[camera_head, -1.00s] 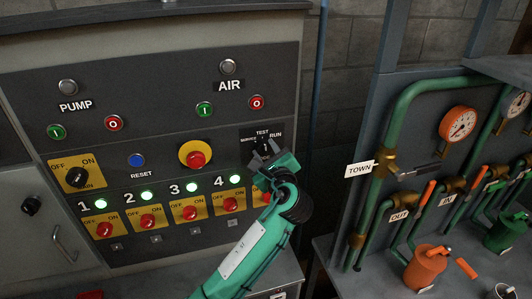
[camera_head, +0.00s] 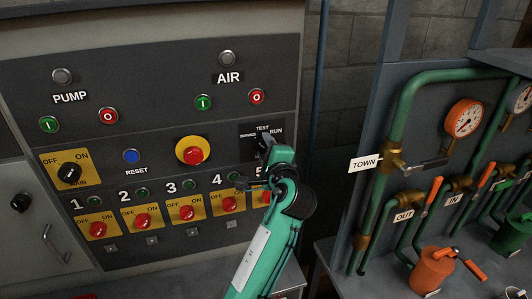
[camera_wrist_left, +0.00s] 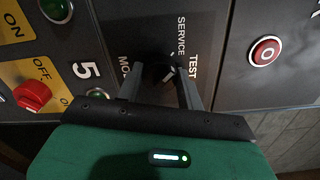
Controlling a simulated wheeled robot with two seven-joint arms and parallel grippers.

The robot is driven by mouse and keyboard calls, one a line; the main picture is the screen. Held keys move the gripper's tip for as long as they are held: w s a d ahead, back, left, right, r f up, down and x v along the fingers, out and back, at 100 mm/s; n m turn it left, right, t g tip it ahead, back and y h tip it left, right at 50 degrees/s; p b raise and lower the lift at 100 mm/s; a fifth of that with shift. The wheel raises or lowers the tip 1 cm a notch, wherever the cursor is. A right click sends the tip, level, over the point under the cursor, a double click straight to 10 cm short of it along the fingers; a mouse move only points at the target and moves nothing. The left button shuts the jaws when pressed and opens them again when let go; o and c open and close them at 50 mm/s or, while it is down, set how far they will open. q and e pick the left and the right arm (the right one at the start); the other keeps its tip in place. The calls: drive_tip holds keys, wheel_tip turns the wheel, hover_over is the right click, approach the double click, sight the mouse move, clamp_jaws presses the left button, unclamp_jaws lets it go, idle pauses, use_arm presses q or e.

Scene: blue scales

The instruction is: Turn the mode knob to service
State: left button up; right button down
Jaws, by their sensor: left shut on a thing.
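The mode knob (camera_wrist_left: 156,74) is a small black knob with a white pointer mark. In the left wrist view it sits between the two fingers of my left gripper (camera_wrist_left: 160,82), which are closed on it. The pointer mark slants toward the side of the SERVICE and TEST labels; I cannot tell exactly which position it is at. In the head view my left gripper (camera_head: 263,143) is at the mode plate (camera_head: 247,130), below TEST and beside RUN, and hides most of the knob. My right gripper is not in view.
A yellow-ringed red button (camera_head: 193,152) is left of the mode plate. Red switches on yellow plates, such as number 4's (camera_head: 229,204), line the panel below. Green pipes with a TOWN valve (camera_head: 392,158) and a gauge (camera_head: 463,118) stand at the right.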

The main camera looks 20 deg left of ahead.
use_arm(q)
drive_tip(key=shift+f+n, duration=0.1)
drive_tip(key=shift+n, duration=0.4)
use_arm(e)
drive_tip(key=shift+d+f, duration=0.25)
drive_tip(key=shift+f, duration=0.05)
use_arm(q)
drive_tip(key=o, duration=1)
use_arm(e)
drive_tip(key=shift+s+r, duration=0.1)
